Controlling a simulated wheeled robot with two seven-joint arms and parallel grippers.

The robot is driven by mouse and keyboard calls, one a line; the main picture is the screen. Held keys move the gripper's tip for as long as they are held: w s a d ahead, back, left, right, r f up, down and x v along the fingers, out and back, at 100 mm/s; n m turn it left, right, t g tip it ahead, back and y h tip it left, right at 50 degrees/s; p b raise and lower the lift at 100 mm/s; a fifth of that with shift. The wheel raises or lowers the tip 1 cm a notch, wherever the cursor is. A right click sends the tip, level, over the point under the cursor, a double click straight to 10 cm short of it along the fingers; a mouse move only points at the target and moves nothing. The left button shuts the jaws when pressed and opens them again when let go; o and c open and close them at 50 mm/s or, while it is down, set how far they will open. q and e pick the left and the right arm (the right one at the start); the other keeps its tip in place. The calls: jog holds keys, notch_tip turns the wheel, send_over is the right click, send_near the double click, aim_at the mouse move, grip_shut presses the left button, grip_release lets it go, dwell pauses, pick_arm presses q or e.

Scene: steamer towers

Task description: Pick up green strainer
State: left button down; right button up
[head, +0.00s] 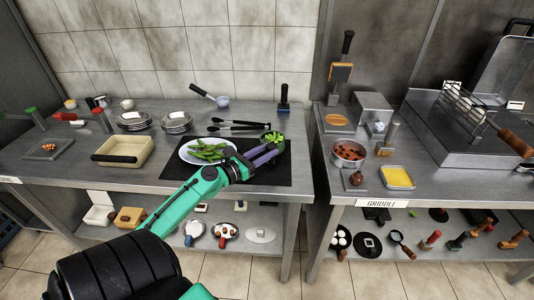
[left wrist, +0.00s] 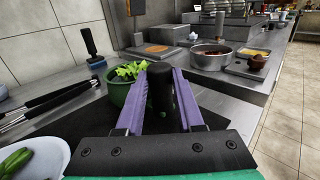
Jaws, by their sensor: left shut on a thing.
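The green strainer (left wrist: 119,92) holds chopped green pieces, and its bowl sits beyond the fingertips in the left wrist view. In the head view it is at the right edge of the black mat, where its green contents (head: 273,137) show best and the gripper partly covers it. My left gripper (head: 263,152) has its purple fingers closed on the black strainer handle, which stands between them in the left wrist view (left wrist: 160,90). I cannot tell whether the strainer touches the mat. My right gripper is in neither view.
A white plate of green pods (head: 207,151) lies just left of the gripper on the black mat (head: 270,176). Black tongs (head: 238,125) lie behind it. A gap separates this table from the griddle table (head: 345,190).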

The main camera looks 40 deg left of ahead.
pick_arm(q)
notch_tip(320, 180, up, 18)
jog(key=p, duration=1.3)
jog(key=shift+f, duration=0.1)
jog(key=c, duration=1.1)
grip_release()
jog(key=shift+c, duration=0.2)
grip_shut()
jog(key=shift+o, duration=0.3)
grip_release()
grip_shut()
